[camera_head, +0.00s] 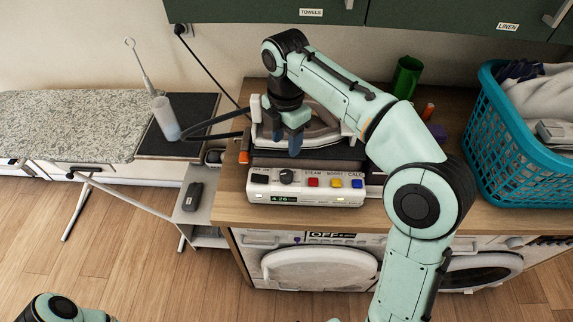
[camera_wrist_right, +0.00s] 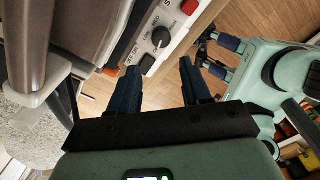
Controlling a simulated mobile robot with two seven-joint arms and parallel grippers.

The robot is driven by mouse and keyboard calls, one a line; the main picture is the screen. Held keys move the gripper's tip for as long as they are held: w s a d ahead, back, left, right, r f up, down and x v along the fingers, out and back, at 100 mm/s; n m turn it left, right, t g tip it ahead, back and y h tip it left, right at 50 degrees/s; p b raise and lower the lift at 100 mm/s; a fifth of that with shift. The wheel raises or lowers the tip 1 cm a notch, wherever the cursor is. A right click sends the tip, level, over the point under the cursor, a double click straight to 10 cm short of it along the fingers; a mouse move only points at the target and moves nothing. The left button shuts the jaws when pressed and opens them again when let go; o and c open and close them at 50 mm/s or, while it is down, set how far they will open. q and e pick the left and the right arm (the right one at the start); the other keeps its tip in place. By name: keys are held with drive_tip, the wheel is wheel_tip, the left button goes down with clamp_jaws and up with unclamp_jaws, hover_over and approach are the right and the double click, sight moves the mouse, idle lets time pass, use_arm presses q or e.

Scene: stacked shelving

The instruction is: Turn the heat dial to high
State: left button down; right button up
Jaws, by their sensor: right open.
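The heat dial (camera_head: 286,176) is a round black knob on the white control panel (camera_head: 325,198) of the ironing station. In the right wrist view the dial (camera_wrist_right: 160,37) lies beyond my fingertips, with small print around it; I cannot read its setting surely. My right gripper (camera_head: 286,141) hangs above and behind the panel, beside the iron (camera_head: 324,128). In its wrist view the right gripper (camera_wrist_right: 147,68) has its fingers apart, empty and clear of the dial. My left gripper (camera_wrist_right: 220,56) shows small in the wrist view, its two fingers apart.
A black switch (camera_head: 260,178) sits left of the dial; red (camera_head: 313,182), orange (camera_head: 335,183) and blue (camera_head: 356,183) buttons sit right. A teal laundry basket (camera_head: 515,150) stands at the right. An ironing board (camera_head: 70,125) is at the left.

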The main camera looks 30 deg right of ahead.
sight(286, 174)
drive_tip(key=f+b, duration=0.2)
drive_tip(key=f, duration=0.8)
drive_tip(key=shift+s+f, duration=0.15)
drive_tip(key=shift+s, duration=0.05)
drive_tip(key=shift+f+b, duration=0.3)
drive_tip(key=shift+f, duration=0.45)
use_arm(q)
drive_tip(key=s+f, duration=0.2)
drive_tip(key=f, duration=0.1)
drive_tip(key=shift+s+f, duration=0.15)
drive_tip(key=shift+f, duration=0.15)
use_arm(e)
drive_tip(key=c, duration=0.8)
